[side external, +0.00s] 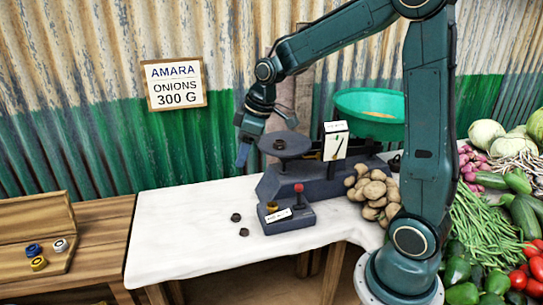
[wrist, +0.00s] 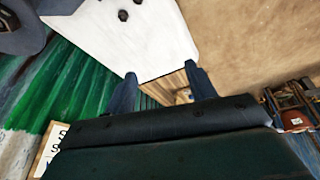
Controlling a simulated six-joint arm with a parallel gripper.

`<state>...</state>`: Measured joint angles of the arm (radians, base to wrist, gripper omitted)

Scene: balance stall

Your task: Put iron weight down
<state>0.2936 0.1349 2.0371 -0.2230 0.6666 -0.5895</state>
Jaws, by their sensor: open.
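Two small dark weights lie on the white tabletop, one (side external: 236,217) a little behind the other (side external: 244,232). In the wrist view one (wrist: 122,15) shows whole near the top edge. Another small dark weight (side external: 279,144) sits on the scale's round grey plate (side external: 286,152). I cannot tell which of these is the iron weight. My gripper (side external: 243,156) is in the air left of the plate, pointing down. In the wrist view my gripper (wrist: 160,86) has its fingers apart with nothing between them.
The balance scale has a green pan (side external: 370,105) on its right. Potatoes (side external: 372,192) and other vegetables are at right. A wooden tray (side external: 38,222) with coloured pieces is at left. The white table's (side external: 180,235) left part is clear.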

